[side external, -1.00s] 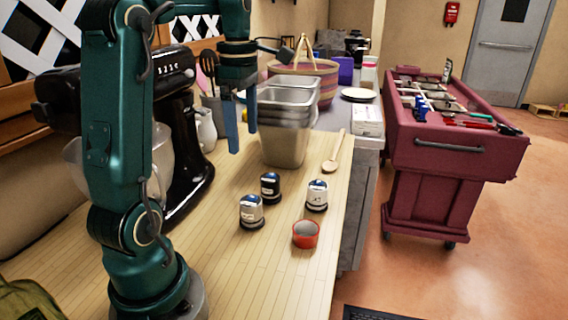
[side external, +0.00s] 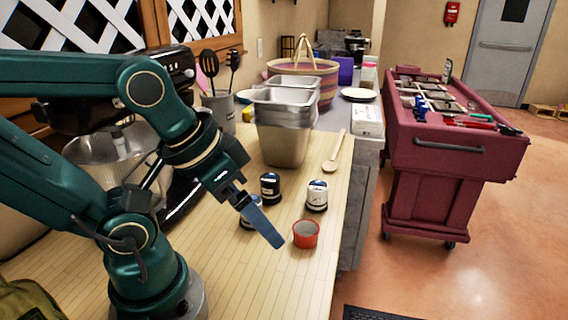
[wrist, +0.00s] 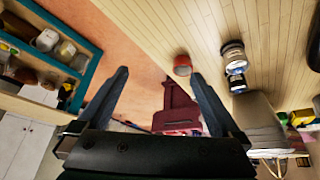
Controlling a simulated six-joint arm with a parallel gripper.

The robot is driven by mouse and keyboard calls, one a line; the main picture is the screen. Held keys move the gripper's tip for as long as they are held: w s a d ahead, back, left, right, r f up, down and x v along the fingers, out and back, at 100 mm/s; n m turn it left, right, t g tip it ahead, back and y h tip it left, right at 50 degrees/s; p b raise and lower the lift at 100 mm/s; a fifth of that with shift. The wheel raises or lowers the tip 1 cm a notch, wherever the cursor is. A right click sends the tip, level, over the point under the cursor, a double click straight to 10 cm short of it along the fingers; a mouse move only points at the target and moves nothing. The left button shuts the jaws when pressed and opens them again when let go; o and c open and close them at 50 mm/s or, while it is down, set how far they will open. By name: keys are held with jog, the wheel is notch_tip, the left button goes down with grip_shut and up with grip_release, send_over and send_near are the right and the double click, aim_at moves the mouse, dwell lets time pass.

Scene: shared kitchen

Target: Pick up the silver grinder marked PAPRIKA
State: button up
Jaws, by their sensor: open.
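Three grinders stand upright on the wooden counter (side external: 220,285). One silver grinder (side external: 317,196) is at the right, a black one (side external: 270,187) is behind and left of it, and another silver one (side external: 247,222) is mostly hidden behind my gripper. Their labels are too small to read. My gripper (side external: 276,240) is open and empty, tilted down to the right above the counter, in front of the left silver grinder. In the wrist view my gripper (wrist: 161,76) has its fingers wide apart. Two grinders, an upper (wrist: 232,55) and a lower (wrist: 237,83), show right of the fingers.
A red cup (side external: 306,235) stands right of my gripper's tips, near the counter edge. Stacked metal pans (side external: 284,140), a wooden spoon (side external: 335,156) and a striped basket (side external: 327,72) are behind the grinders. A mixer is at left; a maroon cart (side external: 440,150) stands beyond the counter.

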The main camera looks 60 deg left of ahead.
jog(key=shift+w+r+m, duration=0.1)
jog(key=shift+w+m, duration=0.1)
jog(key=shift+m, duration=0.3)
jog(key=shift+r, duration=0.1)
jog(key=shift+c, duration=0.2)
jog(key=w+a+r+n+g+y, duration=0.1)
jog(key=w+a+r+n+g, duration=0.1)
jog(key=w+a+r, duration=0.3)
jog(key=w+a+n+g+h, duration=0.1)
jog(key=a+n+g, duration=0.35)
jog(key=a, duration=0.85)
jog(key=shift+t, duration=0.45)
jog(key=f, duration=1.4)
jog(key=shift+w+d+f, duration=0.15)
jog(key=shift+w+f, duration=0.05)
jog(key=shift+f, duration=2.75)
